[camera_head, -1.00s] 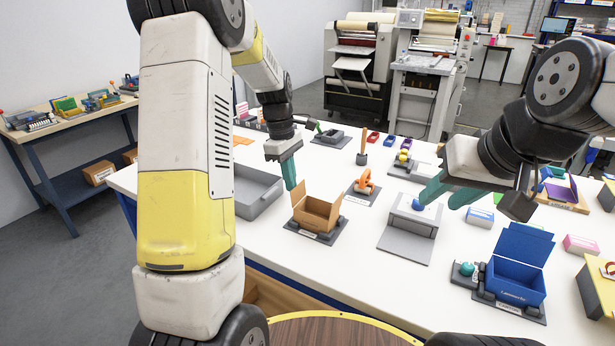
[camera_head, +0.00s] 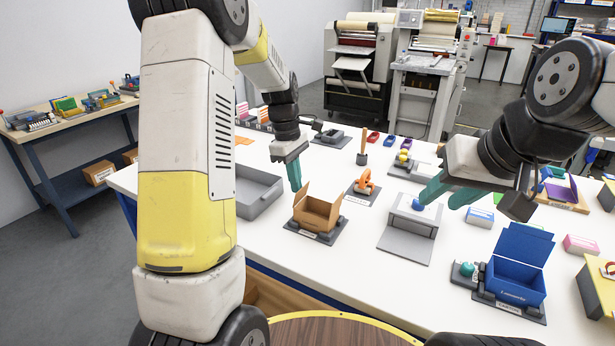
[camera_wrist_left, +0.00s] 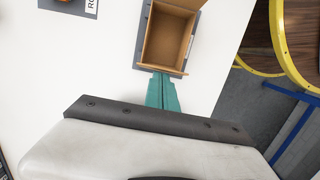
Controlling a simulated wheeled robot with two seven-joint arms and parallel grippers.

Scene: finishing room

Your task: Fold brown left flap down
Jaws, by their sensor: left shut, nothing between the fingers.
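The brown box (camera_head: 317,214) stands open on a dark base plate on the white table. Its left flap (camera_head: 301,196) stands up and leans outward in the head view. The box also shows in the left wrist view (camera_wrist_left: 167,40), empty inside. My left gripper (camera_head: 295,178) is shut and empty, its teal fingers pointing down just behind and above the left flap. In the left wrist view the fingertips (camera_wrist_left: 161,80) are close to the box's near edge; I cannot tell if they touch it. My right gripper (camera_head: 447,192) is above a grey device with a blue knob; its finger gap is unclear.
A grey tray (camera_head: 262,188) lies left of the box. An orange object (camera_head: 364,182) on a dark plate stands behind it. The grey device (camera_head: 411,222) and an open blue box (camera_head: 517,268) are to the right. White table is bare in front of the brown box.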

